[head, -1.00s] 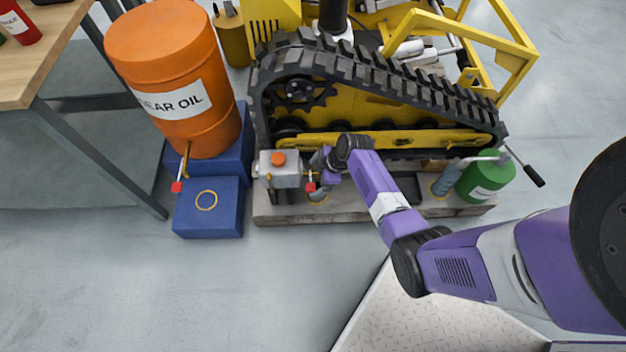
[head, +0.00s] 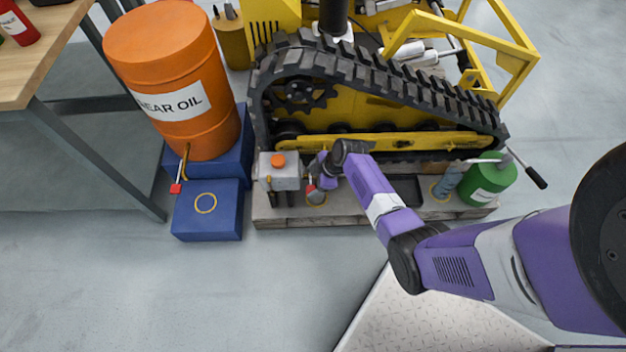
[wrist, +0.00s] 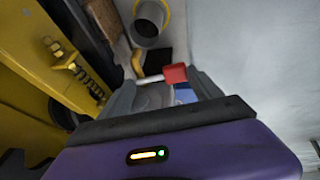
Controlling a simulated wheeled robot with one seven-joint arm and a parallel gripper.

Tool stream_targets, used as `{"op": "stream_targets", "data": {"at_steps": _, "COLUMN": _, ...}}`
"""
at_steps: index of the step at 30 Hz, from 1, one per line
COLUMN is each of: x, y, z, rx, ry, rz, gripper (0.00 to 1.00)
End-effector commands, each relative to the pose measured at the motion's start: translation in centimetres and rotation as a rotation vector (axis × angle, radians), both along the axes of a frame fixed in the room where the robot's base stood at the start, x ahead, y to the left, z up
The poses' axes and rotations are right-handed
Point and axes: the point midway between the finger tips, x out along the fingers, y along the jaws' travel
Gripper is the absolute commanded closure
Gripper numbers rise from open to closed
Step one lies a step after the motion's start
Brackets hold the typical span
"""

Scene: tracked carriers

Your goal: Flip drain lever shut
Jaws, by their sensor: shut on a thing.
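The lever with a red handle (head: 311,187) is on the right side of a grey box (head: 286,180) with an orange cap, at the front of the pallet. My gripper (head: 319,180) is at this lever and partly hides it. In the wrist view the red handle (wrist: 175,73) and its pale rod show at the tips of my gripper (wrist: 165,88), between the two grey fingers. The gripper is shut on the lever; the exact contact is hard to see. A second red lever (head: 176,188) hangs below the tap of the orange drum (head: 172,75), away from my gripper.
The tracked yellow carrier (head: 380,120) stands just behind the pallet (head: 370,212). A green can (head: 487,180) and a black tray (head: 406,190) are on the pallet's right. A blue block (head: 205,225) with a yellow ring is at left. Floor in front is clear.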

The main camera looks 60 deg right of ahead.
Motion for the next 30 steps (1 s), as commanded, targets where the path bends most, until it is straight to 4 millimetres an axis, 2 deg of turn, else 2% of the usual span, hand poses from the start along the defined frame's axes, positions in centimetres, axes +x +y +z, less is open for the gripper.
{"op": "stream_targets", "data": {"at_steps": 15, "x": 0.24, "y": -0.38, "z": 0.64, "rx": 0.155, "ry": 0.124, "rz": 0.001, "gripper": 0.99}}
{"op": "stream_targets", "data": {"at_steps": 24, "x": 0.17, "y": -0.33, "z": 0.74, "rx": 0.162, "ry": 0.129, "rz": 0.000, "gripper": 0.99}}
{"op": "stream_targets", "data": {"at_steps": 25, "x": 0.17, "y": -0.34, "z": 0.73, "rx": 0.162, "ry": 0.129, "rz": 0.000, "gripper": 0.22}}
{"op": "stream_targets", "data": {"at_steps": 28, "x": 0.19, "y": -0.33, "z": 0.74, "rx": 0.163, "ry": 0.129, "rz": 0.000, "gripper": 0.04}}
{"op": "stream_targets", "data": {"at_steps": 30, "x": 0.20, "y": -0.35, "z": 0.75, "rx": 0.162, "ry": 0.128, "rz": 0.000, "gripper": 0.04}}
